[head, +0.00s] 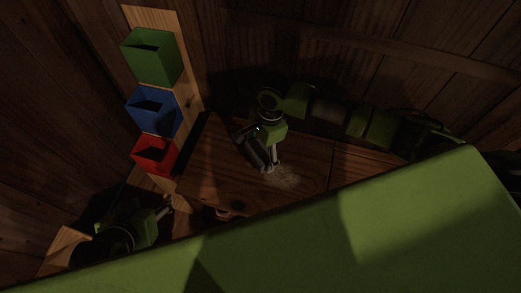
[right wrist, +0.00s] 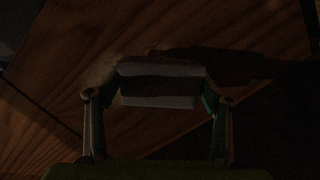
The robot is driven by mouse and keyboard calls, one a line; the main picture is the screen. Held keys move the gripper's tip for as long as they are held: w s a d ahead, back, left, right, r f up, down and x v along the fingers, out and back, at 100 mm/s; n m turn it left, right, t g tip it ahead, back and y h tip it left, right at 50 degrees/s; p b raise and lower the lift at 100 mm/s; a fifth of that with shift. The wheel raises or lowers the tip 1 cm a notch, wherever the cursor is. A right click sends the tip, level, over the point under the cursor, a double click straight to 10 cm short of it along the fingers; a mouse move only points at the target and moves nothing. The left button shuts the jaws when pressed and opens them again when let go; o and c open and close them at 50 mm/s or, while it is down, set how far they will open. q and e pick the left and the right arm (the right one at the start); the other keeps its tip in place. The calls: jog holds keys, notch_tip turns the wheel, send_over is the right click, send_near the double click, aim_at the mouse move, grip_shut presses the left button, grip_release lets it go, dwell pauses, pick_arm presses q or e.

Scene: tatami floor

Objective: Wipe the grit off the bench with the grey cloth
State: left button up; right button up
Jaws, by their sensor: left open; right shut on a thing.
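The dark wooden bench (head: 310,160) lies in the middle of the head view. A pale patch of grit (head: 285,177) lies on it, just right of my right gripper's tips. My right gripper (head: 269,168) points down at the bench and is shut on the grey cloth (right wrist: 160,70), which spans its two fingers in the right wrist view. A faint pale smear beside the cloth there may be grit. I cannot tell whether the cloth touches the bench. My left gripper (head: 168,207) is open and empty, low at the left by the bench's near left end.
Green (head: 151,64), blue (head: 158,118) and red (head: 156,161) open bins stand in a row on a light wooden board at the left. A small reddish thing (head: 222,212) sits near the bench's front. A large green surface hides the lower right. The light is dim.

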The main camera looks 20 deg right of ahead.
aim_at(258, 161)
jog(key=shift+f, duration=0.75)
